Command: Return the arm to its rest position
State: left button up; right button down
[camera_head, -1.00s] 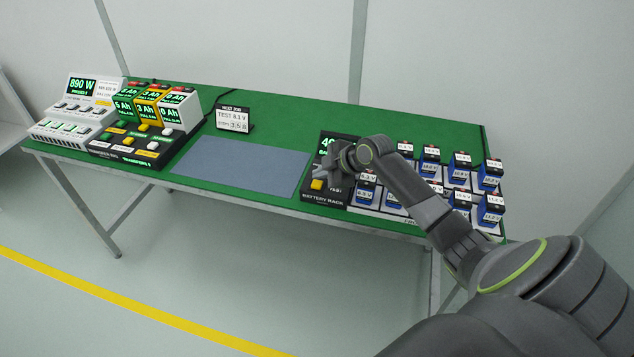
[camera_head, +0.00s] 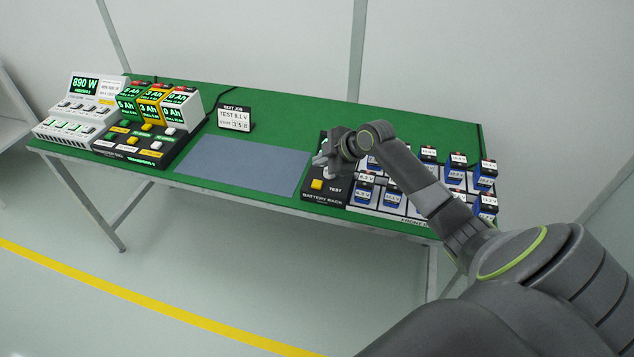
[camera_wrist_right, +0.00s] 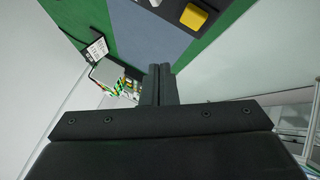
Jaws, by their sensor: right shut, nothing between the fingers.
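My right gripper (camera_head: 322,160) is above the black battery rack panel (camera_head: 323,197), near its yellow TEST button (camera_head: 317,184). It is shut with nothing held, and its fingers (camera_wrist_right: 159,85) show pressed together in the right wrist view. The gripper and forearm hide the rack's display and part of the batteries. The yellow button (camera_wrist_right: 194,16) also shows at the top of the right wrist view, apart from the fingers. My right arm reaches in from the lower right. My left gripper is not in view.
Several blue batteries (camera_head: 392,198) stand on the right of the green table (camera_head: 290,112). A grey-blue mat (camera_head: 240,165) lies bare in the middle. A job sign (camera_head: 235,118), a black button panel (camera_head: 137,145) and a white console (camera_head: 75,118) stand to the left.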

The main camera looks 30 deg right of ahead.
dwell(0.3)
jog(key=s+a+f+m+g, duration=0.1)
jog(key=s+a+f, duration=0.15)
jog(key=s, duration=0.25)
jog(key=s+a+f+m+g+h, duration=0.1)
jog(key=s+a+f+m, duration=0.1)
jog(key=s+f, duration=0.3)
jog(key=s+a+f+m+g, duration=0.1)
jog(key=s+a+f, duration=0.15)
jog(key=s, duration=0.35)
jog(key=s+a+r+m+g+h, duration=0.15)
jog(key=s+m, duration=0.35)
jog(key=s, duration=0.6)
jog(key=s+r+m+h, duration=0.1)
jog(key=s+m+h, duration=0.3)
jog(key=s, duration=0.6)
notch_tip(320, 180, down, 24)
jog(key=d+m+g+y, duration=0.1)
jog(key=d+g+y, duration=0.1)
jog(key=s+a+f, duration=0.1)
jog(key=s+f, duration=1.4)
jog(key=f, duration=0.1)
jog(key=shift+s+a+f+g, duration=0.3)
jog(key=shift+s+f+g, duration=0.05)
jog(key=shift+g, duration=0.1)
